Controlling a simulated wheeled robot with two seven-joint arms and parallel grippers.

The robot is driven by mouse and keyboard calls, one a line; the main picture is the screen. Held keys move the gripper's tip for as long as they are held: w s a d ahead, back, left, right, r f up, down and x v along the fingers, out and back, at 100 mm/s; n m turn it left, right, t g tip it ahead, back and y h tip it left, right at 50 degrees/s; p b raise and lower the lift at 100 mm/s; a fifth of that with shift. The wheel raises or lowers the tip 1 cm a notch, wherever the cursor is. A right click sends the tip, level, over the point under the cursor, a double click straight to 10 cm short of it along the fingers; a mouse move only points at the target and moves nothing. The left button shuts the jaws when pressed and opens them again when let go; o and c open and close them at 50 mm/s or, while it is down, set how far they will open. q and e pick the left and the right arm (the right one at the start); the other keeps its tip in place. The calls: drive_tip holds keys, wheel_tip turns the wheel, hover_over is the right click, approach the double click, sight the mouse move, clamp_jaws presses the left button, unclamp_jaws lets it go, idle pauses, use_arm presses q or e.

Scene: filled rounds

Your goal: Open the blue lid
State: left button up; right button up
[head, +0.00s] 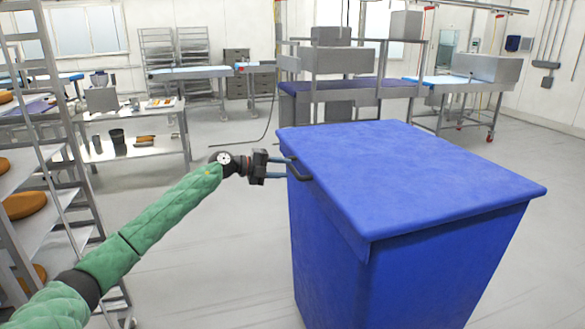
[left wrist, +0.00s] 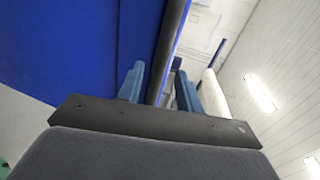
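The blue lid (head: 400,170) lies flat and closed on top of a big blue bin (head: 400,270) in the head view. A dark bar handle (head: 298,169) is on the lid's left edge. My left gripper (head: 279,167) reaches this handle from the left, its bluish fingers spread apart. In the left wrist view the dark handle (left wrist: 170,45) runs between the fingers of my left gripper (left wrist: 158,88), with a gap on the right finger's side. The blue surface fills the upper left there. My right gripper is not in view.
A metal rack (head: 55,150) with brown round loaves stands at the left, beside my left arm. A work table (head: 135,115) and several metal benches stand farther back. The grey floor (head: 225,260) left of the bin is clear.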

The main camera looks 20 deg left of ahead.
sight(292, 166)
use_arm(q)
drive_tip(key=shift+p+x, duration=0.35)
drive_tip(key=shift+x, duration=1.65)
clamp_jaws()
